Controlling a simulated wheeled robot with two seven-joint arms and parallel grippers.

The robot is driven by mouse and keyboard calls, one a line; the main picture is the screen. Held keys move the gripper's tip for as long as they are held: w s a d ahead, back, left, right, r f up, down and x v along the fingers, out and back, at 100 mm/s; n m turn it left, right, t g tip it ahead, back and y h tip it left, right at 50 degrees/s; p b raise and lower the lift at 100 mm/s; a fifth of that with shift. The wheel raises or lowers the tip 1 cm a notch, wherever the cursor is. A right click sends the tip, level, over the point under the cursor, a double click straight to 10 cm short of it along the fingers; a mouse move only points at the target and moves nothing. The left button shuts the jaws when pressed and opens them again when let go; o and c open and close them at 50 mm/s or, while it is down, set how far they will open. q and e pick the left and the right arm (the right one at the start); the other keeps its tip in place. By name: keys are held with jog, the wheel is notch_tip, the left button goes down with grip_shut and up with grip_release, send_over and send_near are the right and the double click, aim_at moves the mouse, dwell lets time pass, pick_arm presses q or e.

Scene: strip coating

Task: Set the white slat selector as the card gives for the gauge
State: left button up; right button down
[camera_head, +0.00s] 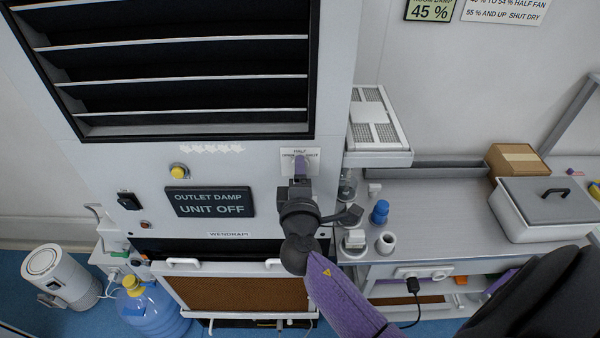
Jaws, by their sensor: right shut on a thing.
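The slat selector's white plate (288,153) is on the front panel of the white unit, with HALF at the top, OPEN at left and SHUT at right. My right gripper (300,168) is at the plate, shut on the selector; the gripper hides the knob, so its setting cannot be told. The gauge (430,11) at the top reads 45 %. My left gripper is not in view.
Dark slats (180,65) are above the panel. An outlet damp display (209,202) reads UNIT OFF, with a yellow button (178,171) above it. The bench (440,212) at right holds a lidded box (545,215), a blue bottle (379,212) and small jars close to my right arm.

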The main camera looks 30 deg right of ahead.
jog(key=shift+c, duration=0.6)
grip_release()
jog(key=b+v, duration=0.2)
jog(key=v, duration=0.8)
